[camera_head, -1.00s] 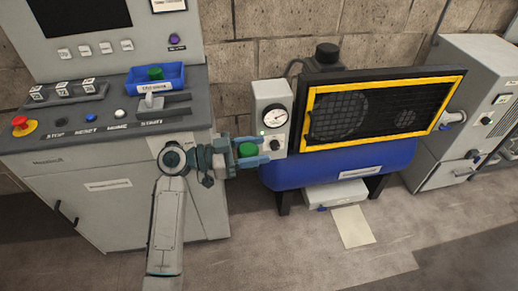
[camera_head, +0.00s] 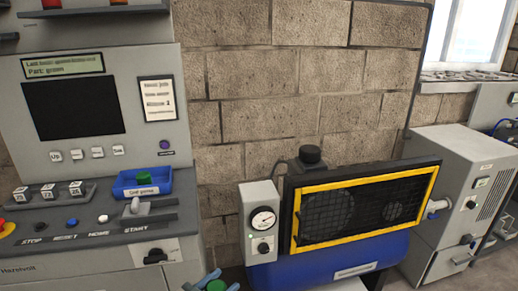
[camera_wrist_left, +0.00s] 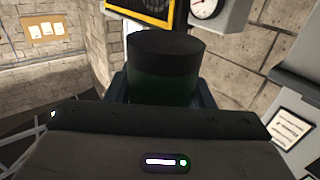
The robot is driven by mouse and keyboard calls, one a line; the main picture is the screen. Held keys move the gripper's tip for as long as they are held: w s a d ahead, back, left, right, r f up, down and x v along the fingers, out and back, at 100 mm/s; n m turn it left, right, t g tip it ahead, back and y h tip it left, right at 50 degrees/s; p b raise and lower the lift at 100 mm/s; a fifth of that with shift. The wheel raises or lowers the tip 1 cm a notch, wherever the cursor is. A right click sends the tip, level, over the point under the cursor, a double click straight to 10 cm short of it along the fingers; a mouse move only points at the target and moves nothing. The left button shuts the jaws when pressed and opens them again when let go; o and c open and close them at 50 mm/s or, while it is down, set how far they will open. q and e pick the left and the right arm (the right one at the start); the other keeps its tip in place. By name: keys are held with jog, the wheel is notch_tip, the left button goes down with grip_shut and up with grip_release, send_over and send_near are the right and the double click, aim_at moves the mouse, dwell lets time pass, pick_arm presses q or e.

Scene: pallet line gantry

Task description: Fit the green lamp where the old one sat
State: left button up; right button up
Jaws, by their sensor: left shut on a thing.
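My left gripper (camera_head: 210,284) shows only in part at the bottom edge of the head view, in front of the console. It is shut on a green lamp (camera_head: 217,286), a short cylinder. In the left wrist view the lamp (camera_wrist_left: 166,68) stands up between the jaws, dark green with a blackish top. Another green piece (camera_head: 143,174) sits in a blue tray (camera_head: 150,182) on the console. I cannot make out an empty lamp seat in these views. My right gripper is not in view.
The grey console (camera_head: 112,232) carries a dark screen (camera_head: 73,109), buttons and a lever (camera_head: 135,206). A shelf with red and orange pieces (camera_head: 51,4) is cut off at top left. A yellow-framed blue compressor (camera_head: 366,212) stands right of the console. The brick wall between is bare.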

pick_arm(q)
jog(key=s+a+r+n+t+y, duration=0.2)
jog(key=s+a+n+t+y, duration=0.2)
jog(key=s+a+n+y, duration=0.3)
jog(key=s+a+y, duration=0.1)
jog(key=a+y, duration=0.3)
jog(key=shift+s+r+n, duration=0.25)
jog(key=shift+r+n, duration=0.1)
jog(key=shift+n, duration=0.05)
